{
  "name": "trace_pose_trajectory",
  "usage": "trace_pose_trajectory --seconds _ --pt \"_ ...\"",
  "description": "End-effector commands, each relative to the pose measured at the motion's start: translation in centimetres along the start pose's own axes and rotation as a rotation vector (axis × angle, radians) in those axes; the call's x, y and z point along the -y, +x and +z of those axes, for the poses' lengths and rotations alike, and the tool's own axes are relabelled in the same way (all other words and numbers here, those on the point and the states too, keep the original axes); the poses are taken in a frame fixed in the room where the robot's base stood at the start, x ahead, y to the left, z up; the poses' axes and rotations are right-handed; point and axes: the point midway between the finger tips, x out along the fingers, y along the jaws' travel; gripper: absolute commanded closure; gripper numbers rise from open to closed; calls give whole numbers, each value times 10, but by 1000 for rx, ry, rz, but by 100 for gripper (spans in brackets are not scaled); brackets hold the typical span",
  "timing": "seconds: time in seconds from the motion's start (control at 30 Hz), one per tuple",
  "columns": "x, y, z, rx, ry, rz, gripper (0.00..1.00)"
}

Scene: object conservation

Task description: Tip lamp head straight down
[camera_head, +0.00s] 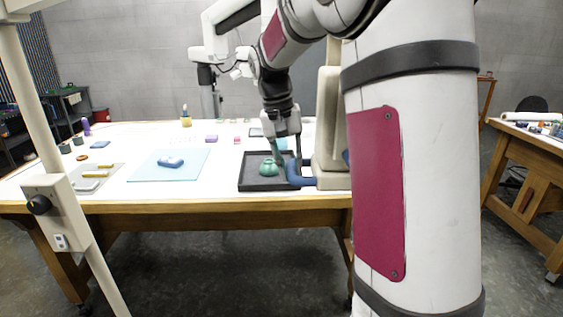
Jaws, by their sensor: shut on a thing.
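My gripper (287,156) points down over the black tray (250,185) near the front edge of the table. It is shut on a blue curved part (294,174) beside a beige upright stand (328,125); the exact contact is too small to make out. A green rounded object (269,167) sits in the tray just left of the fingers. No lamp head can be picked out for certain. My arm hides part of the stand and whatever is behind it.
A light blue mat (140,170) with a blue object (171,161) lies to the left. A grey tray (75,188) is further left. A beige pole with a knobbed box (60,220) stands at the front left. A white jointed arm (208,50) rises behind the table.

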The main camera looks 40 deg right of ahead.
Motion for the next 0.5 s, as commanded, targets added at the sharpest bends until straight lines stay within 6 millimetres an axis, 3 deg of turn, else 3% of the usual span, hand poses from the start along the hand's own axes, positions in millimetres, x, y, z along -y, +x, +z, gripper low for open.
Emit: trace_pose_trajectory --seconds 0.23,0.27,0.3,0.33,0.5 --pt "-1 0 0 0 1 1 100" --pt "-1 0 0 0 1 1 74" --pt "-1 0 0 0 1 0 65" --pt "-1 0 0 0 1 0 61" --pt "0 0 0 0 1 0 61"
